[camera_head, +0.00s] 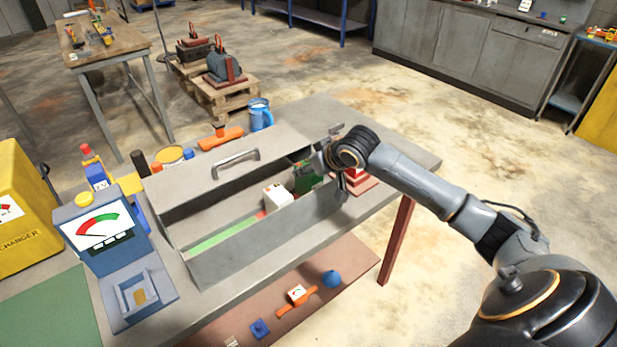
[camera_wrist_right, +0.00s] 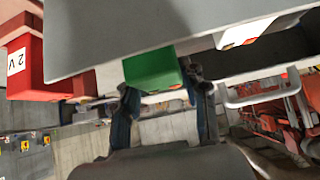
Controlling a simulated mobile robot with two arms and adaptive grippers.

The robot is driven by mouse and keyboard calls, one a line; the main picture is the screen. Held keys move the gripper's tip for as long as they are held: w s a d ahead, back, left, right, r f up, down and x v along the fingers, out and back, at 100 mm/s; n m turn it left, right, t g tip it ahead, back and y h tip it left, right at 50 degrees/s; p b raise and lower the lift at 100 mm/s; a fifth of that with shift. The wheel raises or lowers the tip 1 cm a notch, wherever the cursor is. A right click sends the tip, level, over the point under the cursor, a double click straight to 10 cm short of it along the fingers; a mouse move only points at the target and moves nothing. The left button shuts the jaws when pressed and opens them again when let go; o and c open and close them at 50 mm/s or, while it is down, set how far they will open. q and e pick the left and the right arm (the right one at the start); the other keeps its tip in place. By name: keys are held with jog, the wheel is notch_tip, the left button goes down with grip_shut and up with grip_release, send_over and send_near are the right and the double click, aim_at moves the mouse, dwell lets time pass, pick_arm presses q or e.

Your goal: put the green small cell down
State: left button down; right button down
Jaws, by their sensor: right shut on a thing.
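The green small cell (camera_wrist_right: 152,69) sits between the fingertips of my right gripper (camera_wrist_right: 165,95) in the right wrist view. The gripper is shut on it, close to the grey edge of the toolbox. In the head view my right gripper (camera_head: 340,185) is at the right end of the open grey metal toolbox (camera_head: 232,250). I cannot tell the held cell apart there. A dark green item (camera_head: 308,178) shows inside the box beside the gripper. My left gripper is not in view.
A white block (camera_head: 278,197) and a long green strip (camera_head: 222,236) lie in the toolbox. Red blocks (camera_head: 360,180) stand just right of it; a red one marked 2 V (camera_wrist_right: 25,68) shows in the wrist view. A blue gauge unit (camera_head: 105,240) stands at left. The table's right corner is clear.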

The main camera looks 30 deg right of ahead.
jog(key=shift+f, duration=1.4)
jog(key=c, duration=0.7)
grip_release()
jog(key=shift+f, duration=0.2)
jog(key=shift+s, duration=0.1)
jog(key=shift+r, duration=0.15)
jog(key=b+v, duration=0.1)
jog(key=v, duration=1.1)
jog(key=shift+a, duration=0.1)
